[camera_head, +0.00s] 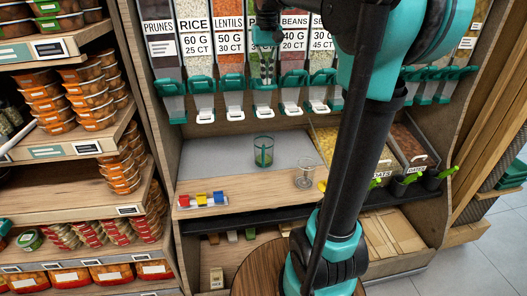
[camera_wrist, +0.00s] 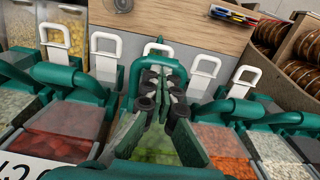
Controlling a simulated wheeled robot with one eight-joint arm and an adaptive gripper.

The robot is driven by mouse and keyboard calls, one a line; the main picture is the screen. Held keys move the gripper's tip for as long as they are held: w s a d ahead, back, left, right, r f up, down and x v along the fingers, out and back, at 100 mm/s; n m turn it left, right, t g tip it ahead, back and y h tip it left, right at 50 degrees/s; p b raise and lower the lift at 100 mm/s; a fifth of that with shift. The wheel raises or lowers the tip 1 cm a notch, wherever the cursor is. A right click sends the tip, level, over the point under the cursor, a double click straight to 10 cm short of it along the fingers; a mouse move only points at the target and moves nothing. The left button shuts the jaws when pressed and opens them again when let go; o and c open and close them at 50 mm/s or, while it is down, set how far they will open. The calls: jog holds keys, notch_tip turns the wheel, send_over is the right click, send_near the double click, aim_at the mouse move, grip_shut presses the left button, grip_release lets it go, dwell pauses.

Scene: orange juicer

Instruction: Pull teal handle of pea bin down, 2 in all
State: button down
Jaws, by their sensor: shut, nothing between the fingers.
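The pea bin (camera_wrist: 155,141) shows as green contents behind my gripper in the wrist view; its label in the head view is mostly hidden. Its teal handle (camera_wrist: 150,66) is partly hidden behind my fingers, with a white lever (camera_wrist: 158,48) beyond it. My gripper (camera_wrist: 165,88) is shut and empty, right at the handle; I cannot tell whether it touches. In the head view my gripper (camera_head: 265,72) is in front of the pea bin, above its spout (camera_head: 264,99). A glass with green in it (camera_head: 263,152) stands on the ledge below.
Lentils (camera_head: 228,49) and beans (camera_head: 294,50) bins flank it closely, with similar teal handles. An empty clear glass (camera_head: 304,174) and a coloured block set (camera_head: 202,200) are on the wooden ledge (camera_head: 235,185). Stocked shelves (camera_head: 90,105) stand at left.

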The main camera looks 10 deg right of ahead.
jog(key=r, duration=0.5)
jog(key=shift+w+r, duration=0.4)
jog(key=shift+f, duration=0.1)
dwell(0.4)
jog(key=shift+s+f, duration=0.15)
jog(key=shift+f, duration=0.95)
jog(key=shift+s+f, duration=0.2)
jog(key=shift+f, duration=0.95)
jog(key=shift+s+f, duration=0.15)
jog(key=shift+f, duration=0.95)
jog(key=shift+r, duration=0.1)
jog(key=r, duration=0.4)
jog(key=w+r, duration=0.1)
jog(key=r, duration=0.1)
jog(key=shift+r, duration=0.35)
